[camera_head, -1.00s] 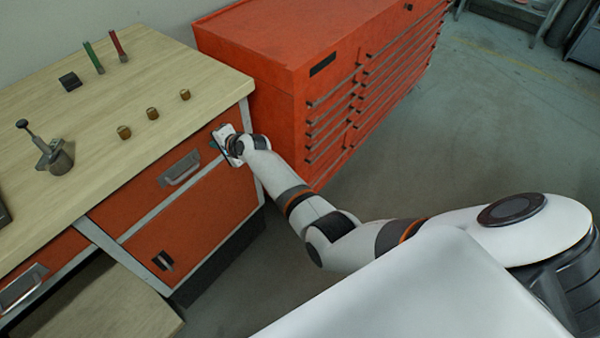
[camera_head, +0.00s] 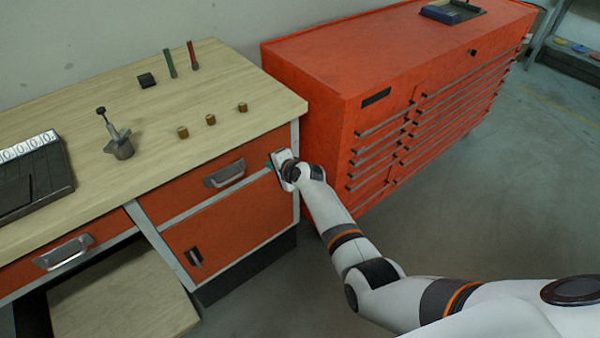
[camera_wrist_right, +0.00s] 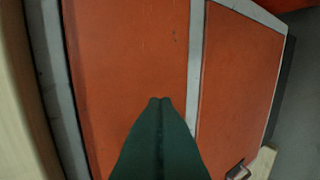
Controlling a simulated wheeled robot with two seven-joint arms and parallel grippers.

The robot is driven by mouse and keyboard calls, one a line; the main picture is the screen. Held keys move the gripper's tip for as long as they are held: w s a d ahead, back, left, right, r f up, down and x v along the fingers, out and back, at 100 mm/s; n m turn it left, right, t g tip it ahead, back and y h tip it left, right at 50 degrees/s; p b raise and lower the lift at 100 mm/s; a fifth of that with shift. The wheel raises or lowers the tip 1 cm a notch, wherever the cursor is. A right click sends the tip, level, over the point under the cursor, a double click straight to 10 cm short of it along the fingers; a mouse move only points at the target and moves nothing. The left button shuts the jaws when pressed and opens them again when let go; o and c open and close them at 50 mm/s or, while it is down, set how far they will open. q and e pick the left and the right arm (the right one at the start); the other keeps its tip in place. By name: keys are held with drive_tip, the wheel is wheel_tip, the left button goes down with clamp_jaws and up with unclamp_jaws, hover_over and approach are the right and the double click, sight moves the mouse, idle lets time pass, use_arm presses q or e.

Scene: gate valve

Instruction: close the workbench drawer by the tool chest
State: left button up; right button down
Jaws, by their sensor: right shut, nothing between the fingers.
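The orange workbench drawer (camera_head: 258,155) beside the tool chest sits under the right end of the wooden top, with a grey metal handle (camera_head: 225,174). Its front looks about flush with the bench frame; a small gap cannot be ruled out. My right gripper (camera_head: 273,166) is at the right end of the drawer front, right of the handle. In the right wrist view, its shut, empty dark green fingers (camera_wrist_right: 160,102) point at the drawer front (camera_wrist_right: 125,50) and seem to meet it. My left gripper is not in view.
The red tool chest (camera_head: 330,85) stands close to the right of the bench. An orange cabinet door (camera_head: 230,220) lies below the drawer. Another drawer (camera_head: 100,240) is at left. Small brass parts, a plunger tool (camera_head: 121,146) and a black tray (camera_head: 50,178) are on the top.

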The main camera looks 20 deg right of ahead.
drive_tip(key=p+v, duration=0.1)
drive_tip(key=v, duration=0.8)
drive_tip(key=s+d+f+n+g+h, duration=0.1)
drive_tip(key=s+f+n+g, duration=0.25)
drive_tip(key=s+f, duration=0.95)
drive_tip(key=s+f+n+g+h, duration=0.15)
drive_tip(key=s+f+n, duration=0.35)
drive_tip(key=s+f, duration=0.85)
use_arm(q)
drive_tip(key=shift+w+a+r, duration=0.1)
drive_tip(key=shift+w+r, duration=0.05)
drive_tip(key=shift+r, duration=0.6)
use_arm(e)
drive_tip(key=s+d+f+n+g, duration=0.1)
drive_tip(key=s+f+n, duration=0.1)
drive_tip(key=s+f, duration=0.3)
drive_tip(key=s+d+f+n+g+h, duration=0.1)
drive_tip(key=s+f, duration=0.4)
drive_tip(key=s, duration=0.9)
drive_tip(key=s+d+f+n+g, duration=0.2)
drive_tip(key=s+f+n, duration=0.3)
drive_tip(key=s, duration=0.4)
drive_tip(key=shift+s+d+f+g, duration=0.25)
drive_tip(key=shift+f+g, duration=0.1)
drive_tip(key=shift+g, duration=0.35)
